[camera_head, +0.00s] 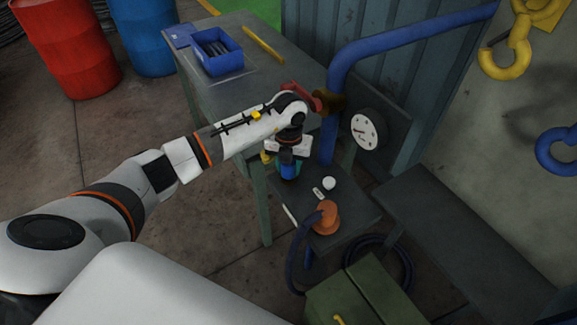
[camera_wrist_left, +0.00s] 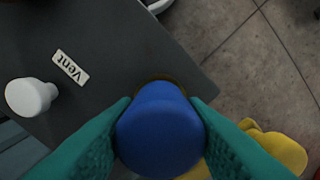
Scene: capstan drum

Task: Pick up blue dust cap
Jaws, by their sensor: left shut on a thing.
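The blue dust cap (camera_wrist_left: 160,132) is between the two teal fingers of my left gripper (camera_wrist_left: 158,112) in the left wrist view. The fingers press on it from both sides. A thin brownish rim shows just behind its far edge, and I cannot tell whether the cap sits on it or is clear of it. In the head view the cap (camera_head: 287,164) shows under my left wrist, at the left side of the small dark shelf (camera_head: 350,208). My left gripper (camera_head: 288,172) points down there. My right gripper is not in view.
A white knob (camera_head: 329,183) and a "Vent" label (camera_wrist_left: 70,67) are beside the cap. An orange part with a hose (camera_head: 325,217) stands nearer. The blue pipe (camera_head: 335,110), gauge (camera_head: 367,130) and workbench (camera_head: 215,90) are close to my arm. Something yellow (camera_wrist_left: 275,150) is beside the shelf.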

